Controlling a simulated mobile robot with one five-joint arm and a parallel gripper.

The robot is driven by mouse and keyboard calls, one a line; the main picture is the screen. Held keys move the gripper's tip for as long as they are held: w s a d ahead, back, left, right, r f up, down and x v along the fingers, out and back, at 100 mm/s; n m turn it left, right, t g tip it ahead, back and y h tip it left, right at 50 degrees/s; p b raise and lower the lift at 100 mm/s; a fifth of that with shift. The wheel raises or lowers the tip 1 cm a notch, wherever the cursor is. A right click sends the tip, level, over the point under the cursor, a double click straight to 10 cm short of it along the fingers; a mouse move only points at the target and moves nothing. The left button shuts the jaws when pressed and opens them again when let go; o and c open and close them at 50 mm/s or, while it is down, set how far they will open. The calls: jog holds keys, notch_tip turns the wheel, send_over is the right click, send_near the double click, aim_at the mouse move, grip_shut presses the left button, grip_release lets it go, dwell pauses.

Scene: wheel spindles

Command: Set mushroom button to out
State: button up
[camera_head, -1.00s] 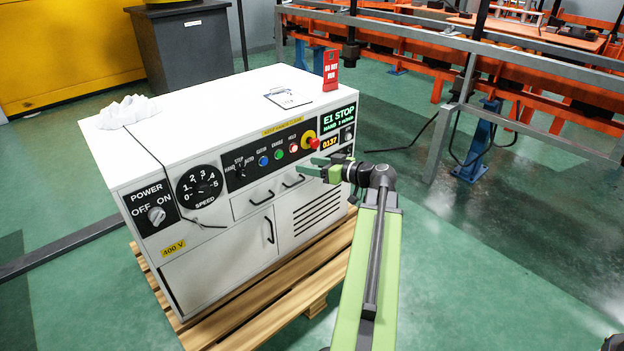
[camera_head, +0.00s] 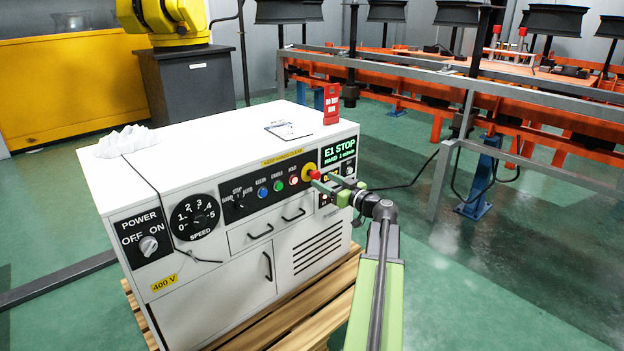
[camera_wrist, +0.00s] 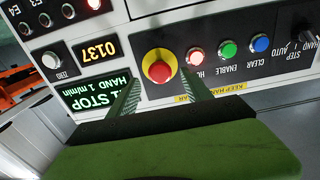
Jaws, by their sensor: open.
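The red mushroom button (camera_wrist: 159,71) sits on a yellow round plate on the black panel of the white control cabinet. In the head view the button (camera_head: 313,175) shows only partly, with my gripper close to it. My gripper (camera_head: 318,180) is open. In the wrist view its two green fingers (camera_wrist: 160,98) point at the panel, one low on each side of the button. I cannot tell whether they touch it. The green display beside the button reads E1 STOP.
A red HOLD lamp (camera_wrist: 196,56), a green ENABLE button (camera_wrist: 228,48) and a blue CLEAR button (camera_wrist: 260,43) lie beside the mushroom button. A clipboard (camera_head: 289,130) and a red sign (camera_head: 331,104) rest on the cabinet top (camera_head: 215,140). Steel railing (camera_head: 430,85) stands behind.

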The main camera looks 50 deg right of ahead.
aim_at(317, 177)
jog(key=w, duration=0.5)
jog(key=shift+w+d, duration=0.2)
jog(key=shift+w, duration=0.05)
jog(key=shift+c, duration=0.5)
grip_shut()
